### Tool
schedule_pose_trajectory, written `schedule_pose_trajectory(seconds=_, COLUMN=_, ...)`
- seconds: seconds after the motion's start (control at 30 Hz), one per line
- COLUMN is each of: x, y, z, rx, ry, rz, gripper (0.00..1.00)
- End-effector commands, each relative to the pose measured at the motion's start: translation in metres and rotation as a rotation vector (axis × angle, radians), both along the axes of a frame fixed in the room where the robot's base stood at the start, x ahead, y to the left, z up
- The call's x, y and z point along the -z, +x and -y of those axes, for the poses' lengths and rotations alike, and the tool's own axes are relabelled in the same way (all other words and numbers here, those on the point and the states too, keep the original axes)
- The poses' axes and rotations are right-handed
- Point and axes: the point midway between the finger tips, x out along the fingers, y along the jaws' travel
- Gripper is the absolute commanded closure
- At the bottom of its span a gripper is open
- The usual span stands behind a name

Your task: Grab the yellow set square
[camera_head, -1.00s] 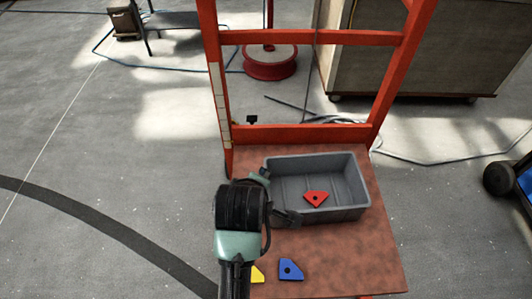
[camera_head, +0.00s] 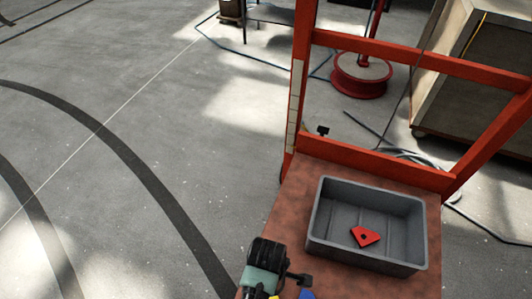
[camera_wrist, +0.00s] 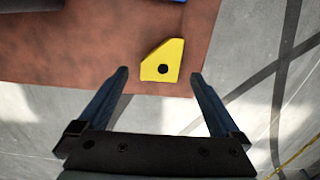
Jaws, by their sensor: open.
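The yellow set square (camera_wrist: 154,58) is a flat piece with a cut corner and a dark round hole. It lies on the reddish-brown tabletop (camera_wrist: 90,45) near the table's edge in the wrist view. Only a sliver of it shows at the bottom of the head view, beside my wrist. My gripper (camera_wrist: 159,76) is open and empty. Its two fingers are apart on the left and right of the yellow set square in the picture, with space on both sides. I cannot tell the height left above the table.
A blue piece (camera_wrist: 163,2) lies close beyond the yellow one, mostly cut off. A grey bin (camera_head: 318,225) on the table holds a red piece (camera_head: 358,236). A red frame (camera_head: 375,158) rises behind the bin. Grey floor surrounds the table.

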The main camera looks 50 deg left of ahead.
Motion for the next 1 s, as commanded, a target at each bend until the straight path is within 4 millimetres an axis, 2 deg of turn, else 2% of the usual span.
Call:
schedule_pose_trajectory(seconds=0.1, x=0.022, y=-0.002, z=0.000, rx=-0.001, ry=-0.002, rz=-0.003, gripper=0.00)
schedule_pose_trajectory(seconds=0.23, x=0.039, y=-0.001, z=0.000, rx=0.000, ry=-0.001, rz=-0.001, gripper=0.00)
schedule_pose_trajectory(seconds=0.33, x=0.045, y=-0.001, z=0.001, rx=0.001, ry=-0.001, rz=-0.001, gripper=0.00)
schedule_pose_trajectory(seconds=0.57, x=0.045, y=-0.001, z=0.001, rx=0.000, ry=0.000, rz=0.000, gripper=0.00)
schedule_pose_trajectory(seconds=1.0, x=0.045, y=-0.001, z=0.001, rx=0.000, ry=0.000, rz=0.000, gripper=0.79)
